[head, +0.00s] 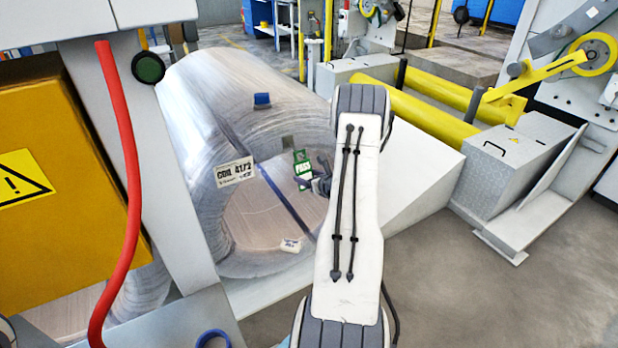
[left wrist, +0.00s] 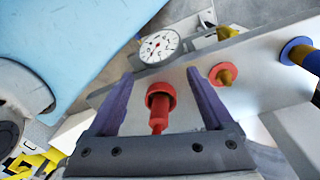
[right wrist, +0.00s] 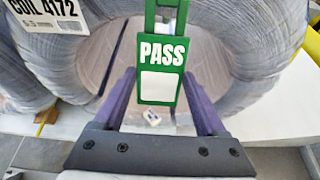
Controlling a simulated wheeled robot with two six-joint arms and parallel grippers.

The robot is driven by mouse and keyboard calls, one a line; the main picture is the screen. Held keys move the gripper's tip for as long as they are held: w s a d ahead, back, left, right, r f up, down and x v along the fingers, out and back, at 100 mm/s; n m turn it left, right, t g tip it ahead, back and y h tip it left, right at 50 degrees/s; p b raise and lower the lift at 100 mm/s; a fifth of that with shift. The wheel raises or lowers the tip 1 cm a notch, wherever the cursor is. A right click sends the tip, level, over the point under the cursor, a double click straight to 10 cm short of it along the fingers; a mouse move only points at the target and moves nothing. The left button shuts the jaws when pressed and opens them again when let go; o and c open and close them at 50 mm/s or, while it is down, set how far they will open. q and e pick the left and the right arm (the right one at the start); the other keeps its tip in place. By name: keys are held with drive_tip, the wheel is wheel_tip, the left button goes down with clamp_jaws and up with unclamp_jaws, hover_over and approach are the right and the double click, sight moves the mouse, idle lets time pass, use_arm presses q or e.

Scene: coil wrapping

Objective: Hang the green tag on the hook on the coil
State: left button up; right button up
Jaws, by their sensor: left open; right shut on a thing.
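The green tag (right wrist: 162,60), marked PASS, is upright between the fingers of my right gripper (right wrist: 160,76), which is shut on it. In the head view the tag (head: 302,166) shows in front of the wrapped coil (head: 232,95), near the top of its bore. A grey metal piece (right wrist: 167,18) shows through the tag's upper frame; I cannot tell whether it is the hook or whether they touch. In the head view my right gripper (head: 320,183) is partly hidden by its arm. My left gripper (left wrist: 165,78) is open, with a red knob (left wrist: 160,100) between its fingers.
A label reading COIL 4172 (head: 235,172) is on the coil face. A small white tag (head: 291,245) shows low in the bore. A gauge (left wrist: 158,46) and another red fitting (left wrist: 222,74) are near my left gripper. Yellow rails (head: 430,110) stand behind right.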

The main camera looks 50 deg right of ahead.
drive_tip(key=shift+f, duration=0.1)
drive_tip(key=o, duration=1.4)
use_arm(q)
drive_tip(key=shift+f, duration=0.1)
use_arm(e)
drive_tip(key=v, duration=1)
drive_tip(key=shift+s, duration=0.3)
drive_tip(key=shift+w, duration=0.1)
drive_tip(key=x, duration=0.9)
drive_tip(key=shift+w, duration=0.25)
use_arm(q)
drive_tip(key=shift+r+p, duration=0.7)
drive_tip(key=shift+r, duration=0.05)
use_arm(e)
drive_tip(key=shift+w+d, duration=0.1)
drive_tip(key=shift+w, duration=0.15)
use_arm(q)
drive_tip(key=shift+r, duration=0.3)
use_arm(e)
drive_tip(key=shift+s+r, duration=0.35)
drive_tip(key=shift+s, duration=0.15)
